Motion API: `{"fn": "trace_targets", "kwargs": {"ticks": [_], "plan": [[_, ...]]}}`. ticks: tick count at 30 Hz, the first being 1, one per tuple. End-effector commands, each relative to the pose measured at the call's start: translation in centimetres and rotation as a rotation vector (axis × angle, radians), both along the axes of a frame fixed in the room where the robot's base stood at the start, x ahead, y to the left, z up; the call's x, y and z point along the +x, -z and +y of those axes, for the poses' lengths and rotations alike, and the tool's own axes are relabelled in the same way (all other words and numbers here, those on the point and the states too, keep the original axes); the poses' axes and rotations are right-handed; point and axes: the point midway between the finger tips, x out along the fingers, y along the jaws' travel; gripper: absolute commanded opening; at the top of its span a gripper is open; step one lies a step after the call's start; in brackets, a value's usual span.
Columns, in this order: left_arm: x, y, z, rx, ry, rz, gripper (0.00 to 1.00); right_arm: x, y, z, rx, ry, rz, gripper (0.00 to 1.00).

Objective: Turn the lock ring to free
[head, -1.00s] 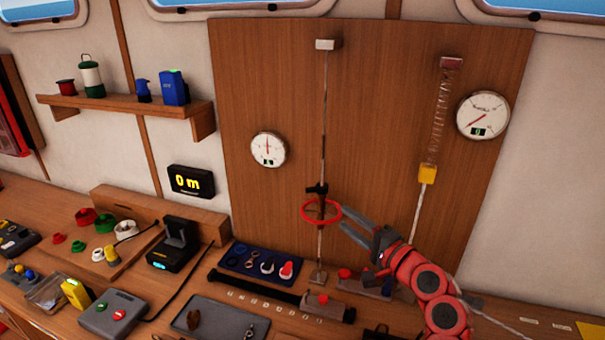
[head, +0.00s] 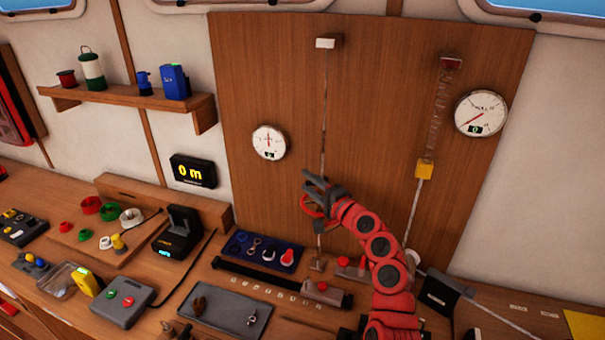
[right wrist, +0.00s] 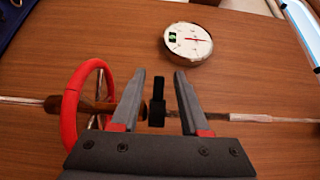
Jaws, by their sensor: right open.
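A red ring (head: 307,207) sits around the lower part of a thin vertical rod (head: 323,110) on the wooden board. In the right wrist view the red ring (right wrist: 70,117) is left of my fingers, and the rod (right wrist: 250,118) runs crosswise. A black fitting (right wrist: 157,100) on the rod shows between my fingers. My right gripper (head: 314,184) is at the rod, just above the red ring, and partly covers it. In the wrist view the right gripper (right wrist: 159,75) is open, with a gap on each side of the black fitting. My left gripper is out of view.
A round gauge (head: 269,142) is left of the rod. A spring with a yellow block (head: 425,169) and another gauge (head: 481,113) are to the right. A blue tray (head: 270,252) and a black bar (head: 255,278) lie below on the bench.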

Motion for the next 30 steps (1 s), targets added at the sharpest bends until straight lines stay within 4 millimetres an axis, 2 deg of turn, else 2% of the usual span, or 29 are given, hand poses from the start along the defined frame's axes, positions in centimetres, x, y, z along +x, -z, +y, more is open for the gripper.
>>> {"fn": "trace_targets", "kwargs": {"ticks": [3,9,20,23,28,30], "plan": [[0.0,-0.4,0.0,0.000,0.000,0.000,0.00,1.2,-0.1,1.0,-0.002,-0.004,0.001,0.45],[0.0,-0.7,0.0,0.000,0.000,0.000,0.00,2.3,-0.1,1.8,-0.001,-0.001,0.000,0.45],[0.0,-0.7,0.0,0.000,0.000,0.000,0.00,2.6,0.0,2.0,-0.001,0.000,0.001,0.45],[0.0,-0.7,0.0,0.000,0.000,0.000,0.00,2.6,0.0,2.0,-0.001,0.000,0.001,0.31],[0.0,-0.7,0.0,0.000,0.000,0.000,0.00,2.6,0.0,2.0,-0.001,0.000,0.001,0.00],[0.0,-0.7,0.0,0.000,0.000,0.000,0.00,2.6,0.0,2.0,-0.001,0.000,0.001,0.00]]}}
